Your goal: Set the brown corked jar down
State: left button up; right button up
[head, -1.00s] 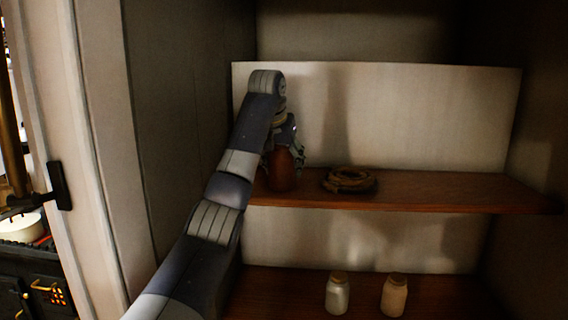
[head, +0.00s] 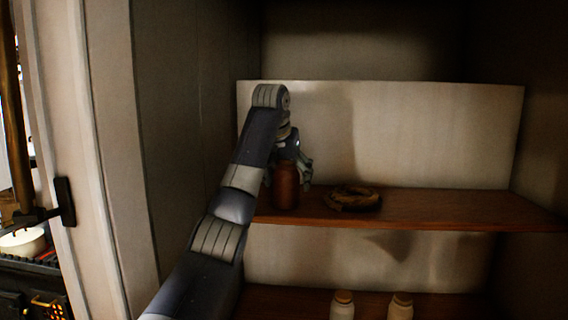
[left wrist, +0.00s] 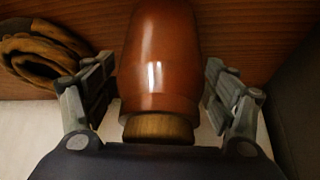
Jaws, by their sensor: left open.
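The brown corked jar (head: 286,186) stands upright on the wooden shelf (head: 440,208), near its left end. In the left wrist view the jar (left wrist: 160,60) shows large, with its cork (left wrist: 158,128) nearest the camera. My left gripper (head: 290,172) is at the jar from above. In the left wrist view its two fingers (left wrist: 158,90) are spread on either side of the jar, with a gap showing at each side. My right gripper is not in view.
A coiled brown item (head: 352,198) lies on the shelf just right of the jar; it also shows in the left wrist view (left wrist: 40,55). Two pale corked jars (head: 342,306) stand on the shelf below. The shelf's right part is clear. The cabinet's left wall is close.

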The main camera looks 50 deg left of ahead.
pick_arm(q)
jog(key=b+v, duration=0.1)
jog(key=v, duration=0.5)
jog(key=shift+s+a, duration=0.1)
jog(key=shift+s, duration=0.05)
jog(key=shift+b+v, duration=0.65)
jog(key=shift+v, duration=1.9)
